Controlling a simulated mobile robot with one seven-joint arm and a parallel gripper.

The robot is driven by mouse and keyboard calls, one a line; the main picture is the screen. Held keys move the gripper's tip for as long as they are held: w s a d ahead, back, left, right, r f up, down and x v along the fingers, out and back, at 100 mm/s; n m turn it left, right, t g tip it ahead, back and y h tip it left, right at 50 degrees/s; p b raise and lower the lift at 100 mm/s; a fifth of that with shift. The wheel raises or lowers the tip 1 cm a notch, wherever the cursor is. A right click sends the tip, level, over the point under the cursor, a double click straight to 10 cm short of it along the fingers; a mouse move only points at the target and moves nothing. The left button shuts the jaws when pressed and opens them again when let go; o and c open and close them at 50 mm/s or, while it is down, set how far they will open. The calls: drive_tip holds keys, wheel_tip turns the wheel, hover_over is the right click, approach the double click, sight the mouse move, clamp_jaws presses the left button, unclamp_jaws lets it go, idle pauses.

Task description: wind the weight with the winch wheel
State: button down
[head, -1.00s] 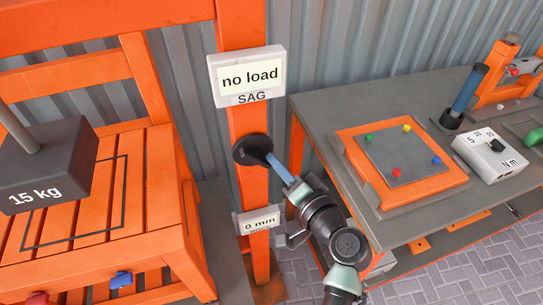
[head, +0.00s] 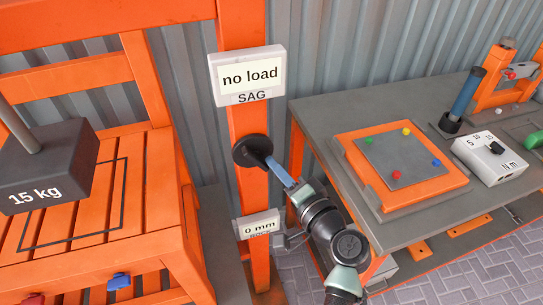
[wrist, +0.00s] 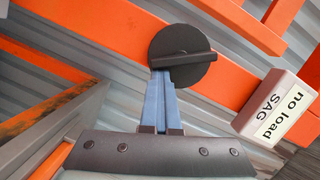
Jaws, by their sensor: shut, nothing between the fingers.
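The winch wheel (head: 248,151) is a black disc on the orange post, below the sag display. In the wrist view the wheel (wrist: 170,50) carries a dark raised bar across its face. My gripper (head: 276,165) reaches the wheel from the lower right. In the wrist view its blue fingers (wrist: 160,85) are shut together at the disc's lower edge, below the bar; I cannot tell if they touch. The dark grey weight (head: 48,165), marked 15 kg, hangs from a rod over the orange slatted bench (head: 152,195), above a black outlined rectangle.
The sag display (head: 247,75) reads "no load", and it also shows in the wrist view (wrist: 273,107). A lower display (head: 260,227) reads 0 mm. The grey table (head: 330,112) on the right bears an orange-framed plate with coloured pegs, a blue cylinder and a dial box.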

sight(248, 164)
drive_tip(key=shift+s+a+f+m+y+b, duration=0.1)
drive_tip(key=shift+a+f+m+y+b, duration=0.1)
drive_tip(key=shift+a+f+m+b, duration=0.3)
drive_tip(key=shift+a+f+m+y+b, duration=0.1)
drive_tip(key=shift+m+y+b, duration=0.15)
drive_tip(key=shift+m, duration=0.45)
idle(0.3)
drive_tip(key=shift+s+a+f+m+t+y+b, duration=0.15)
drive_tip(key=shift+a+f+m+t+b, duration=0.15)
drive_tip(key=shift+m, duration=0.65)
drive_tip(key=shift+w+a+f+m+t+y+b, duration=0.1)
drive_tip(key=shift+m+t+b, duration=0.2)
drive_tip(key=shift+m, duration=0.65)
drive_tip(key=shift+s+a+f+m+t+b, duration=0.1)
drive_tip(key=shift+a+m+t+b, duration=0.15)
drive_tip(key=shift+m, duration=0.65)
drive_tip(key=shift+s+a+m+t+b, duration=0.1)
drive_tip(key=shift+a+m+t+b, duration=0.1)
drive_tip(key=shift+m, duration=0.7)
idle(0.3)
drive_tip(key=shift+s+a+m+t+h, duration=0.1)
drive_tip(key=shift+a+m+t+h, duration=0.2)
drive_tip(key=shift+m, duration=1)
drive_tip(key=shift+s+a+m+t+h, duration=0.1)
drive_tip(key=shift+a+m+t, duration=0.2)
drive_tip(key=shift+m, duration=1)
